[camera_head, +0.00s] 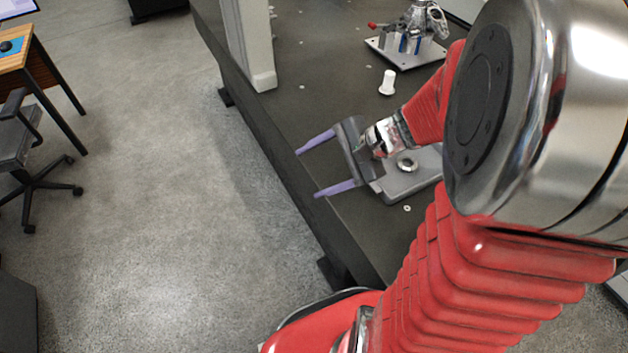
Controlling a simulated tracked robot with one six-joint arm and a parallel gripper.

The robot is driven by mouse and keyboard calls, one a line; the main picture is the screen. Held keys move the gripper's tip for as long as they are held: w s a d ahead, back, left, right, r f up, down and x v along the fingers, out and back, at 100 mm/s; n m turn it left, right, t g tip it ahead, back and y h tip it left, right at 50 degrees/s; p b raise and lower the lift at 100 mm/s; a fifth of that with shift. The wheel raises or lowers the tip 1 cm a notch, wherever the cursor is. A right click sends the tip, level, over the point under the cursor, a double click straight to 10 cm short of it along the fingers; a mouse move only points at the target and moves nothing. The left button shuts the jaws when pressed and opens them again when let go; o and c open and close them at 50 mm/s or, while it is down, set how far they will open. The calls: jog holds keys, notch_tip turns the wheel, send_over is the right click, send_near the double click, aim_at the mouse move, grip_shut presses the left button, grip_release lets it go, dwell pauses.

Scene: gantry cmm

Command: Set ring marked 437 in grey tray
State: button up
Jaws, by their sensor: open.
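A flat grey tray (418,176) lies on the dark table, partly hidden behind my arm and gripper. A metallic ring (407,164) rests on the tray. No number can be read on it, so I cannot tell whether it is the one marked 437. My gripper (308,173) has two purple fingers spread wide apart, with nothing between them. It is left of the tray, with its fingers pointing left over the table's edge.
The dark table (325,70) bears a white stepped part (388,82), a metal fixture on a plate (405,50) and a white upright (249,45). A small pale round spot (407,208) lies near the tray. Open floor is left; a chair (25,150) stands far left.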

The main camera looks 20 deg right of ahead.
jog(key=s+a+r+n+h, duration=0.2)
jog(key=s+r+n+h, duration=0.1)
jog(key=s+r+n, duration=0.2)
jog(key=s+a+r+n+h, duration=0.3)
jog(key=s+r+n+h, duration=0.1)
jog(key=n, duration=0.6)
jog(key=shift+s+a+r, duration=0.25)
jog(key=shift+s+r, duration=0.65)
jog(key=shift+s, duration=0.05)
jog(key=shift+c, duration=0.5)
